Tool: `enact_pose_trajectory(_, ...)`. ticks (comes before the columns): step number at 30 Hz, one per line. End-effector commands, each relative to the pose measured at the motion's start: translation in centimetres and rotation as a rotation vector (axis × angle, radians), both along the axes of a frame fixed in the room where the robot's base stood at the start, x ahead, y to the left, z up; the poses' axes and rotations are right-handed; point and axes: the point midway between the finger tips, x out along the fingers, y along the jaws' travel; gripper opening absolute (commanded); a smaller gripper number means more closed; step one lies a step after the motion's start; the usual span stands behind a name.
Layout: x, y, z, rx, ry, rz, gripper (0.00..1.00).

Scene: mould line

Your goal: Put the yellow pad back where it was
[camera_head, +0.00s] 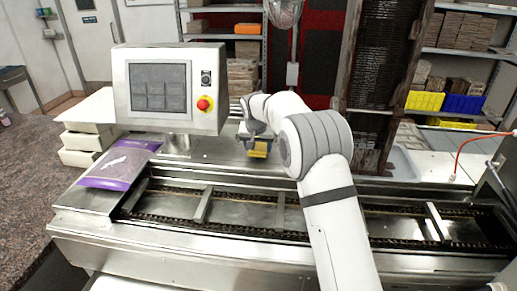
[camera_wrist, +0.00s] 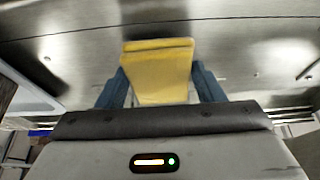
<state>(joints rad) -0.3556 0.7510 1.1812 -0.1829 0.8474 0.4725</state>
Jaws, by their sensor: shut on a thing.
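The yellow pad (camera_head: 258,149) shows at the end of my arm in the head view, over the steel top behind the conveyor channel. In the wrist view the yellow pad (camera_wrist: 160,72) sits between the two blue fingers of my gripper (camera_wrist: 160,88). My gripper (camera_head: 256,146) is shut on it. The pad's far end has a fold or step across it. I cannot tell whether the pad touches the steel surface. My arm hides part of the machine behind and to the right of the pad.
A control panel (camera_head: 160,88) with a red button stands left of my gripper. A purple bag (camera_head: 120,163) lies on the machine's left end. The conveyor channel (camera_head: 270,210) with crossbars runs in front. Shelves (camera_head: 470,50) with yellow and blue bins stand at right. Steel around the pad looks clear.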

Motion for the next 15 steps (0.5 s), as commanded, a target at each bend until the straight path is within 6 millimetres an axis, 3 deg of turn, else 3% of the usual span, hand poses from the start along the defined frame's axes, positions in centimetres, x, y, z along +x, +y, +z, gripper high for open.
enact_pose_trajectory(5,0.0,0.0,-1.8,0.000,0.001,0.001,0.40)
enact_pose_trajectory(15,0.0,0.1,-2.3,0.000,0.000,0.002,0.40)
